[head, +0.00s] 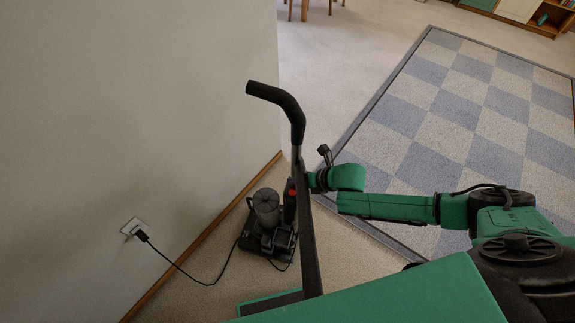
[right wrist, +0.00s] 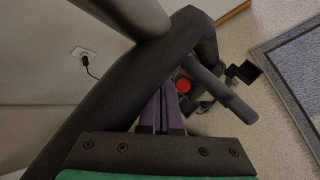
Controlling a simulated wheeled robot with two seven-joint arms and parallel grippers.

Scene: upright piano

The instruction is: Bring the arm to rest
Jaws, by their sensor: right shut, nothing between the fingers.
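My right arm comes in from the right, its green links reaching toward the upright vacuum cleaner. My right gripper (head: 314,181) is at the arm's end, close beside the vacuum's pole; its fingertips are hard to make out there. In the right wrist view, its purple fingers (right wrist: 162,108) are together with nothing between them. The vacuum cleaner (head: 265,208) stands upright by the wall with its black curved handle (head: 276,98) on top. In the right wrist view, dark tubes and a red button (right wrist: 183,86) lie close past the fingers; whether they touch, I cannot tell. My left gripper is not in view.
A wall socket (head: 134,228) holds a black plug, and its cord (head: 195,280) runs across the floor to the vacuum. A checked blue and grey rug (head: 470,115) lies at the right. Chair legs (head: 304,10) stand far back.

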